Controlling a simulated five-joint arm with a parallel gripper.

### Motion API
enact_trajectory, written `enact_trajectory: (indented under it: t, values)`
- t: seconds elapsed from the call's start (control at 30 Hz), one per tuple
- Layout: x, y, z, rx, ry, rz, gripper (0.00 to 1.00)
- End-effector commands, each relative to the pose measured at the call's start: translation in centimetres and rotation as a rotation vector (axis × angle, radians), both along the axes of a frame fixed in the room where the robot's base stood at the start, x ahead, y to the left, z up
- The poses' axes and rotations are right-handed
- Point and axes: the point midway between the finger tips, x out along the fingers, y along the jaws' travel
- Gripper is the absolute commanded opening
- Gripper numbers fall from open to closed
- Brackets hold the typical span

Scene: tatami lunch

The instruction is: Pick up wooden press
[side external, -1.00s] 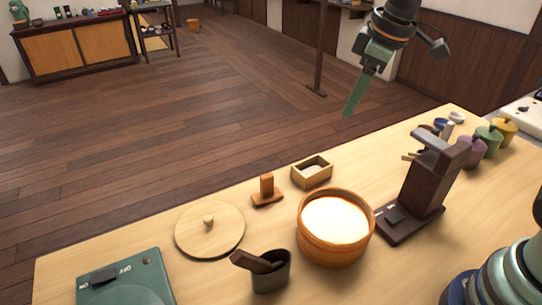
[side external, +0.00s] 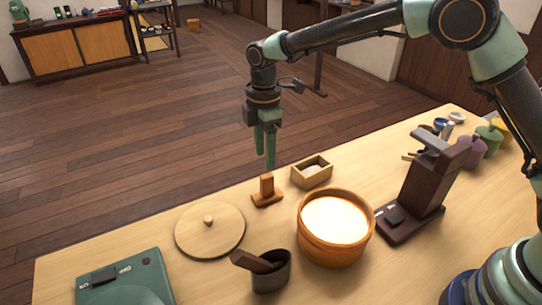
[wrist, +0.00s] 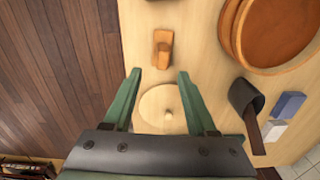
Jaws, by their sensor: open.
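The wooden press (side external: 267,192) is a small orange-brown block with an upright handle on a flat base. It stands on the pale table between the round lid and the small wooden box. In the wrist view the press (wrist: 163,49) lies ahead of the fingertips, roughly between their lines. My gripper (side external: 265,163) points down above the press, apart from it, with its green fingers empty. In the wrist view my gripper (wrist: 158,73) shows both fingers spread wide.
A round wooden lid (side external: 190,235) lies left of the press. A small box (side external: 325,175) of white contents and a wooden tub (side external: 335,251) of white contents stand to its right. A dark cup (side external: 285,278) holds a dark paddle. A dark brown stand (side external: 416,190) is further right.

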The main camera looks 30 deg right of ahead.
Motion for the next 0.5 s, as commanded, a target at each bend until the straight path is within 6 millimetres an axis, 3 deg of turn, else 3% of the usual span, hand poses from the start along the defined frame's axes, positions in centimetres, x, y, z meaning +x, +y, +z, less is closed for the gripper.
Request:
enact_trajectory:
  t: [0.2, 0.5]
  values:
    - [-0.1, -0.1, -3.7, -0.001, 0.003, -0.002, 0.57]
    - [-0.2, -0.1, -6.0, -0.001, 0.002, -0.003, 0.57]
